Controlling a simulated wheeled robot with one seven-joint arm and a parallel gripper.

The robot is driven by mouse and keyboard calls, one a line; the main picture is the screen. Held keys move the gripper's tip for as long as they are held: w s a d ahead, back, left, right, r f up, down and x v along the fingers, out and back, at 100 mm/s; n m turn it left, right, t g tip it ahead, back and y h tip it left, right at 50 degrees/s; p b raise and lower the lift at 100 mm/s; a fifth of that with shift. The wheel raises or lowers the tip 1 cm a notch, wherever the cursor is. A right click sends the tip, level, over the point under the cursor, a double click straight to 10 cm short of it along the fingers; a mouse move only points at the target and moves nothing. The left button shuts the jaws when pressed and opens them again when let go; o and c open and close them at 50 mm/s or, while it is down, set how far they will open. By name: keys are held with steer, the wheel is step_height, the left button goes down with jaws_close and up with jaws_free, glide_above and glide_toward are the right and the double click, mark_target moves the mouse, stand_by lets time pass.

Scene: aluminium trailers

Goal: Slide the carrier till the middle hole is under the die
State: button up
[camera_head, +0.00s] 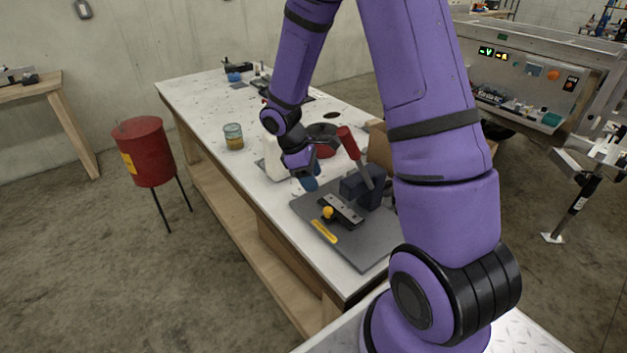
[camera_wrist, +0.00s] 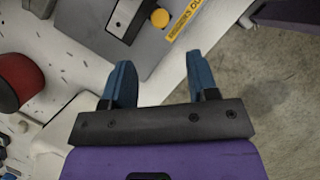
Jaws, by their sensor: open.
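The carrier (camera_head: 345,212) is a short light metal strip with a yellow knob (camera_head: 327,212) at its near-left end. It lies in a dark guide beside the dark blue press (camera_head: 362,188), which has a red-handled lever (camera_head: 348,143). The die and which hole is under it cannot be made out. The carrier's end (camera_wrist: 124,14) and its yellow knob (camera_wrist: 160,17) also show in the wrist view, beyond the fingertips. My gripper (camera_head: 308,184) has blue fingers and is at the plate's left edge, apart from the knob. In the wrist view my gripper (camera_wrist: 160,75) is open and empty.
The press stands on a grey plate (camera_head: 368,246) with a yellow label strip (camera_head: 323,231). A dark bowl with red sides (camera_head: 322,134) and a cardboard box (camera_head: 380,147) stand behind. A jar (camera_head: 233,137) stands farther left. The white table (camera_head: 215,115) is fairly clear there.

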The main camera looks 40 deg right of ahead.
steer(key=c, duration=0.3)
steer(key=shift+w, duration=0.35)
steer(key=c, duration=0.4)
steer(key=w+m, duration=0.1)
steer(key=w+a+m+y, duration=0.1)
steer(key=w, duration=0.1)
steer(key=w+r+m, duration=0.1)
steer(key=w, duration=0.1)
steer(key=shift+a+m, duration=0.15)
steer(key=shift+m, duration=0.15)
jaws_close()
glide_toward(323, 215)
steer(key=shift+y, duration=0.3)
steer(key=f, duration=0.1)
steer(key=w+f, duration=0.2)
steer(key=f, duration=0.1)
steer(key=shift+w+a, duration=0.2)
steer(key=shift+a, duration=0.15)
steer(key=shift+s+d+f, duration=0.1)
steer(key=shift+s+d, duration=0.2)
steer(key=shift+s, duration=0.25)
steer(key=shift+s+d, duration=0.3)
steer(key=shift+s, duration=0.25)
steer(key=shift+s+d+f, duration=0.15)
steer(key=shift+s+d, duration=0.2)
steer(key=shift+s, duration=0.25)
